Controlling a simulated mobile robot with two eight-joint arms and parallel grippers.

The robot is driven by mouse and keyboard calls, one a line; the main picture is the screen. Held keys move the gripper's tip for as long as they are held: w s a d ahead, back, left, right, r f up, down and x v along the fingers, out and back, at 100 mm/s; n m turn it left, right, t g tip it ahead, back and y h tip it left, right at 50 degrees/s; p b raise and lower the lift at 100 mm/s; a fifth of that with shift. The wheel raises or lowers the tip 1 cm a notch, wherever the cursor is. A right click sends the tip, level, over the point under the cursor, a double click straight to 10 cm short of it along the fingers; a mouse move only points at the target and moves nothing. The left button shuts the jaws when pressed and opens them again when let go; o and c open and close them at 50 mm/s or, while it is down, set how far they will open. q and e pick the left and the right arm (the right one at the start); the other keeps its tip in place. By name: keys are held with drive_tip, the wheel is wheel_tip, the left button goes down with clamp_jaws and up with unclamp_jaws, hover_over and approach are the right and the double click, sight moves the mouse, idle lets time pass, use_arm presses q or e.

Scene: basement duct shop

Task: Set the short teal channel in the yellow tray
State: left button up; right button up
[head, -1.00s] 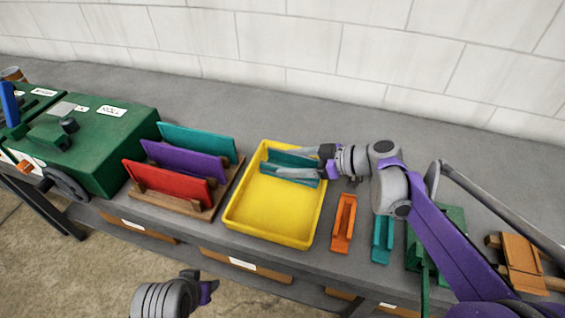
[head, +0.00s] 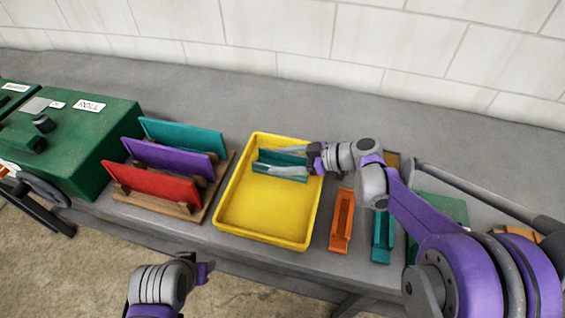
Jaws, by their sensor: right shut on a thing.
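The yellow tray (head: 267,237) stands on the bench in the middle of the head view. My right gripper (head: 272,160) reaches over its right side and is shut on a teal channel (head: 281,178), one finger on each side. The channel lies inside the tray's outline near the back wall; whether it touches the floor I cannot tell. Another teal channel (head: 381,240) lies on the bench to the right, beyond an orange channel (head: 341,225). My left gripper (head: 207,271) is low in front of the bench, its fingers too unclear to read.
A wooden rack (head: 220,189) with upright teal, purple and red panels stands just left of the tray. A green machine (head: 92,140) is at the far left. A green object (head: 440,208) lies under my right arm. The bench behind the tray is clear.

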drive_tip(key=shift+f, duration=0.45)
drive_tip(key=o, duration=1.4)
drive_tip(key=shift+f, duration=0.1)
drive_tip(key=shift+c, duration=0.2)
drive_tip(key=v, duration=1.2)
